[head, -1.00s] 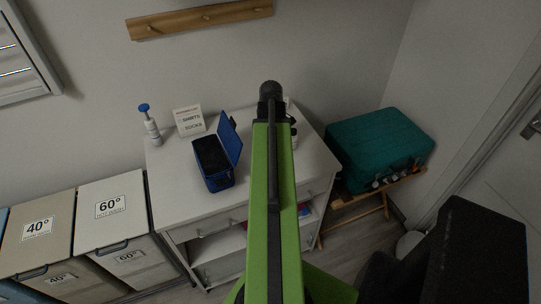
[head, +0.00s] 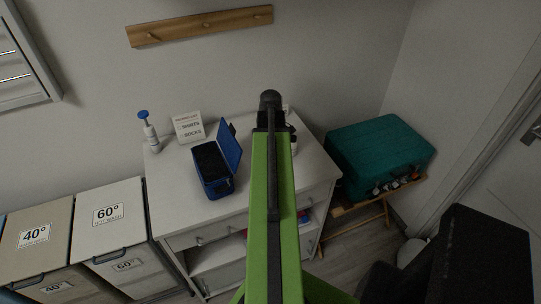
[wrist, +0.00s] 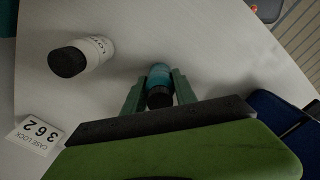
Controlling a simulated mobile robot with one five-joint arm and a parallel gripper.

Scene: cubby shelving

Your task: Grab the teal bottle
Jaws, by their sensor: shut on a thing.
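The teal bottle (wrist: 159,73) shows in the wrist view, with a dark cap toward the camera. It stands between the two green fingers of my gripper (wrist: 158,92), which are shut on it over the white cabinet top. I cannot tell whether it touches the top. In the head view my green arm hides the bottle and the fingertips.
On the cabinet (head: 185,215) are an open blue box (head: 216,185), a sign (head: 188,127) and a blue-topped pump bottle (head: 149,131). A teal case (head: 378,150) stands right.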

